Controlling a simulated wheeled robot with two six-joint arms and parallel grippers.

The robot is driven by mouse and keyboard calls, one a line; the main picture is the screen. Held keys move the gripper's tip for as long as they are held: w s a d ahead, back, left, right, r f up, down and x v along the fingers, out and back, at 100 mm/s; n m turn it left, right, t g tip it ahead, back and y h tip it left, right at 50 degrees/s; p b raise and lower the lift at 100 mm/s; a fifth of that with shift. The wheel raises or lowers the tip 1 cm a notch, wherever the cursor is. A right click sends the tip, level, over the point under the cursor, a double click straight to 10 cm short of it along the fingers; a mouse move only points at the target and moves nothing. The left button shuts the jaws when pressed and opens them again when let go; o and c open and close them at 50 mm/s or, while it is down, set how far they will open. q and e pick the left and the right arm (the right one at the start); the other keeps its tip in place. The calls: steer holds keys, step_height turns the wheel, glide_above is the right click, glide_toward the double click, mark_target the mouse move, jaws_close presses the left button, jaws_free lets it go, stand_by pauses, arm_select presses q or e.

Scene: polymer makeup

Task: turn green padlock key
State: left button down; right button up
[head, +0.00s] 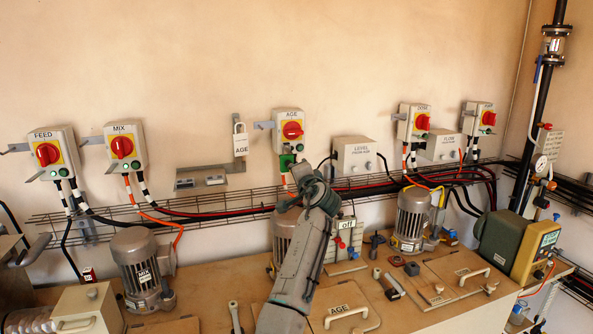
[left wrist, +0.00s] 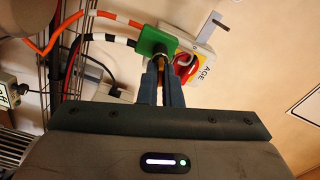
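The green padlock (head: 286,161) hangs at the bottom of the AGE switch box (head: 289,124). In the left wrist view the padlock (left wrist: 157,43) is just beyond my left gripper's fingertips (left wrist: 162,66), with its key side facing the gripper. A narrow brass-coloured key (left wrist: 160,58) shows between the fingers, which are close together on it. Its far end meets the padlock. In the head view my left arm rises from the bottom middle, and the gripper (head: 299,172) is just under the padlock, hiding the key. My right gripper is in neither view.
The red AGE knob (left wrist: 184,68) is close beside the fingers. Black and orange cables (left wrist: 100,30) and a wire cable tray (head: 240,216) run near the gripper. A white padlock (head: 240,142) hangs to the left. Motors and hatches fill the bench below.

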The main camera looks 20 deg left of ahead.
arm_select(q)
steer(key=shift+m, duration=0.8)
steer(key=shift+p, duration=0.3)
steer(key=c, duration=1.6)
jaws_free()
steer(key=shift+d, duration=0.1)
steer(key=b+v, duration=0.4)
steer(key=v, duration=0.6)
steer(key=shift+s+d+b, duration=0.2)
steer(key=shift+s+b, duration=0.1)
steer(key=shift+b, duration=0.05)
steer(key=shift+f, duration=0.15)
